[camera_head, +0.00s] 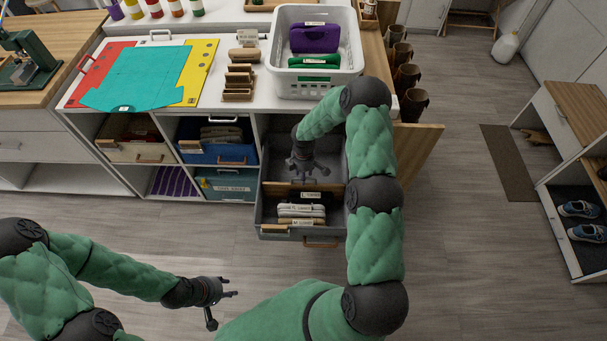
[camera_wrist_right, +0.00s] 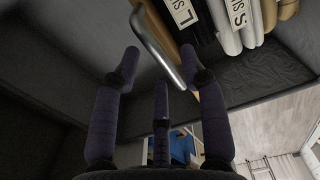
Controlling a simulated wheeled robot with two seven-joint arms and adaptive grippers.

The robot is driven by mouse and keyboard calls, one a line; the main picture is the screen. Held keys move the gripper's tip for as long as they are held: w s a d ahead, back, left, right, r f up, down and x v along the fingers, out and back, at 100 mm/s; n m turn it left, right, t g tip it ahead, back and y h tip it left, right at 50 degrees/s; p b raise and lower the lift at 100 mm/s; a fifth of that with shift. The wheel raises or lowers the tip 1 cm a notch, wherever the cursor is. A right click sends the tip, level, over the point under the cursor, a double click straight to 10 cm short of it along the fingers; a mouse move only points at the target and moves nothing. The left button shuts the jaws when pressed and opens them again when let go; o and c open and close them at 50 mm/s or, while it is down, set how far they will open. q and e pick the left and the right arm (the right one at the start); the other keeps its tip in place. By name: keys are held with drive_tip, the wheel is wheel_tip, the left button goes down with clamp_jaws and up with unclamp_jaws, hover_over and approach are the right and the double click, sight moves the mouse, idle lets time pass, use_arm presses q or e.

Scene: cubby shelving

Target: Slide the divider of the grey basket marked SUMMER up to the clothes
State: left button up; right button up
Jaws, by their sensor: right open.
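The grey basket (camera_head: 262,215) is pulled out of the lower cubby; I cannot read its marking in the head view. Folded clothes (camera_head: 300,212) with white size tags stand in its front part and also show in the right wrist view (camera_wrist_right: 232,25). A bent metal bar (camera_wrist_right: 158,42), seemingly part of the divider, crosses between my right fingers, close to the clothes. My right gripper (camera_head: 312,170) is open over the basket's rear part; it also shows in the right wrist view (camera_wrist_right: 160,62). Contact with the bar is unclear. My left gripper (camera_head: 225,303) is open and empty above the floor.
A blue basket (camera_head: 213,153), a teal basket (camera_head: 228,188) and a beige basket (camera_head: 130,150) fill cubbies to the left. A wooden door (camera_head: 420,155) stands open right of my arm.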

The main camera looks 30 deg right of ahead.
wheel_tip(320, 180, up, 12)
idle(0.5)
drive_tip(key=shift+f, duration=0.1)
idle(0.4)
